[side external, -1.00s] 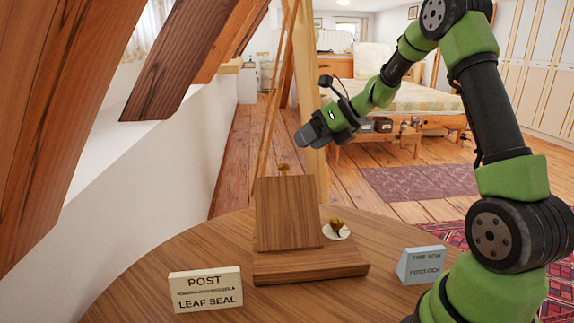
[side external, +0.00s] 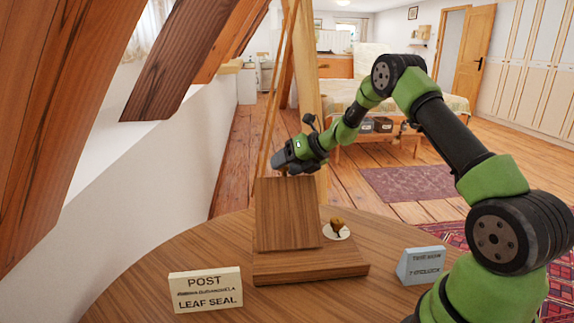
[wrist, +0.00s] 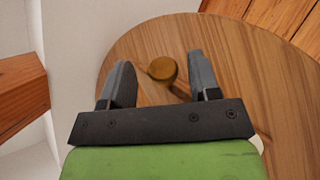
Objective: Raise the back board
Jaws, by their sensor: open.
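The wooden back board (side external: 288,214) stands tilted slightly back on a flat wooden base (side external: 312,268) on the round table. A brass knob (wrist: 163,68) shows in the wrist view, between and slightly beyond my fingertips. In the side view my gripper (side external: 283,168) is at the board's top edge and hides the knob there. My gripper is open, with a finger on each side of the knob and gaps showing. Whether the fingers touch the board is hidden.
A second brass knob (side external: 337,225) on a white disc stands right of the board. A cream sign (side external: 206,289) stands front left and a blue sign (side external: 421,265) front right. A sloping timber (side external: 277,90) and the white wall (side external: 165,190) rise close behind and left.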

